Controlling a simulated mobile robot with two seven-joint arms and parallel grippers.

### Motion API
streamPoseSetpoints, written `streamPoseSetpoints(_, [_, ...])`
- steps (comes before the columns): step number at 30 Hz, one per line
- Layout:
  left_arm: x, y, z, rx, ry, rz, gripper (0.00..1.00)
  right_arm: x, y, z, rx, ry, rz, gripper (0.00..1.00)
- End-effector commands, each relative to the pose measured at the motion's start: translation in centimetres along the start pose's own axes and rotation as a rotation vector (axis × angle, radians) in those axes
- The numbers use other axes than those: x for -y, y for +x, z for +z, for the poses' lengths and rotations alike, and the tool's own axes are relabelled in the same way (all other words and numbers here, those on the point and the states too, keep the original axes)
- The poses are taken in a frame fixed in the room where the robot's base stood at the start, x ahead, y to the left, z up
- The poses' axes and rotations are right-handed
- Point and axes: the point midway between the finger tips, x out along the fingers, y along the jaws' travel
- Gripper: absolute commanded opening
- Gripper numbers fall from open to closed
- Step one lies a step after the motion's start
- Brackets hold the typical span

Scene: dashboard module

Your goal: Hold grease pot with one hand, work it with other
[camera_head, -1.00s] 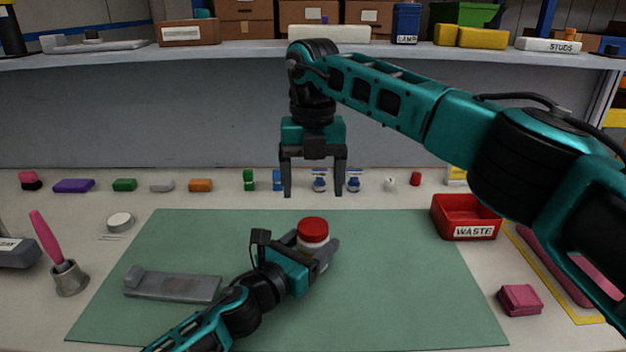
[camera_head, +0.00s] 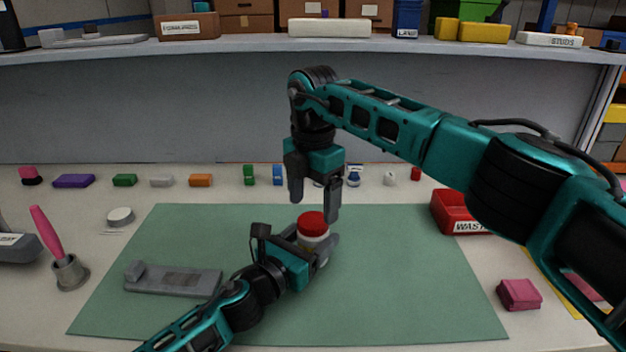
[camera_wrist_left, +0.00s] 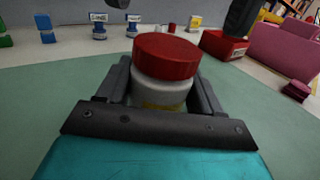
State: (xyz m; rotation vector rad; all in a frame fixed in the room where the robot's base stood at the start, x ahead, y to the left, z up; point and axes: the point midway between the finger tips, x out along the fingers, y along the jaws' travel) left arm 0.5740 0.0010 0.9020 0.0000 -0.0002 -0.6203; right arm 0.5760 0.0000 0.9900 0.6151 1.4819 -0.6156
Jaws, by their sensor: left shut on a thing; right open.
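The grease pot (camera_head: 313,232) is a white pot with a red lid and a bit of yellow label, upright on the green mat (camera_head: 400,290). My left gripper (camera_head: 318,248) is shut around its white body. In the left wrist view the pot (camera_wrist_left: 160,90) sits between the two dark fingers, its red lid (camera_wrist_left: 166,57) on top and clear of them. My right gripper (camera_head: 315,200) points down, open and empty, just above the lid. Part of a right finger (camera_wrist_left: 241,18) shows at the top of the left wrist view.
A grey tray-like holder (camera_head: 172,280) lies on the mat at left. A red waste bin (camera_head: 455,213) and pink block (camera_head: 519,294) are at right. A pink-handled brush in a metal cup (camera_head: 70,272) stands at left. Several small coloured items line the back.

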Motion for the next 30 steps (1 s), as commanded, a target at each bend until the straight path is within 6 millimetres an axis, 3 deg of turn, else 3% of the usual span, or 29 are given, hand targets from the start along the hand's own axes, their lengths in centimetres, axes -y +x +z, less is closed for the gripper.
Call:
streamPoseSetpoints(7, [0.0,0.0,-0.1,-0.001,0.000,0.000,0.00,0.0,2.9,0.0,0.000,-0.001,-0.001,0.80])
streamPoseSetpoints(18, [0.0,0.0,-0.1,-0.001,0.000,0.000,0.00,0.0,3.4,0.0,0.000,-0.001,0.000,0.79])
streamPoseSetpoints(30, [0.0,0.0,-0.1,-0.001,0.000,0.000,0.00,0.0,3.4,0.0,0.000,-0.001,0.000,0.41])
